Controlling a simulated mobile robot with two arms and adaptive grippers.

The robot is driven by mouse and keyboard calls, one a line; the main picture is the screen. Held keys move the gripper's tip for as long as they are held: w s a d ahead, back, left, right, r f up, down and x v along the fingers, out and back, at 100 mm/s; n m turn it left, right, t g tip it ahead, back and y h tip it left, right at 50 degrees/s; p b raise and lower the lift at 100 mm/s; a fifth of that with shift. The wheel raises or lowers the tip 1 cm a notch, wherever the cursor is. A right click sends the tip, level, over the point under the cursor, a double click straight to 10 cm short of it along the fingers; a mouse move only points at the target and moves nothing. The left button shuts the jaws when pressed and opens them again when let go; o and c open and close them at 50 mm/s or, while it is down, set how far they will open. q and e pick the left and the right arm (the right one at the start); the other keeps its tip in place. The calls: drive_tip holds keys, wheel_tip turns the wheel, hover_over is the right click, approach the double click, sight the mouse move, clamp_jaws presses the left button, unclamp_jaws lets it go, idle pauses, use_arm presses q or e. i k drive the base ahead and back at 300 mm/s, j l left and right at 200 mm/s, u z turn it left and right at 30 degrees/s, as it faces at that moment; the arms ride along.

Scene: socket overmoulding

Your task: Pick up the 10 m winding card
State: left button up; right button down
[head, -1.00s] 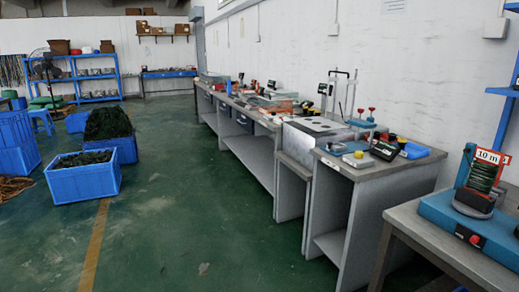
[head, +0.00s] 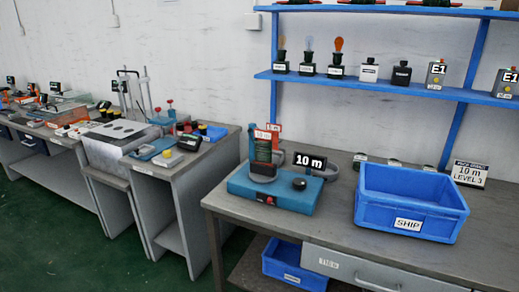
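On the workbench at the right stands a blue winding unit (head: 272,190) with a black knob and a red switch. A dark green wound piece (head: 263,150) stands upright on it, with a small red-edged label at its top that is too small to read. A red tag (head: 275,128) shows just behind. A black plate reading "10 m" (head: 309,161) sits at the unit's back right, near a grey ring. A white sign (head: 468,173) at the far right also reads "10 m", with "LEVEL 3" below. I cannot tell which of these is the winding card. Neither gripper is in view.
A blue "SHIP" crate (head: 411,208) stands right of the unit. A blue shelf (head: 390,88) above holds lamps and small boxes. Another blue bin (head: 292,262) sits under the bench. A lower bench (head: 180,162) with tools stands left. Bare benchtop (head: 325,222) lies before the crate.

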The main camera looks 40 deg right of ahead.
sight(264, 141)
drive_tip(key=z, duration=1.15)
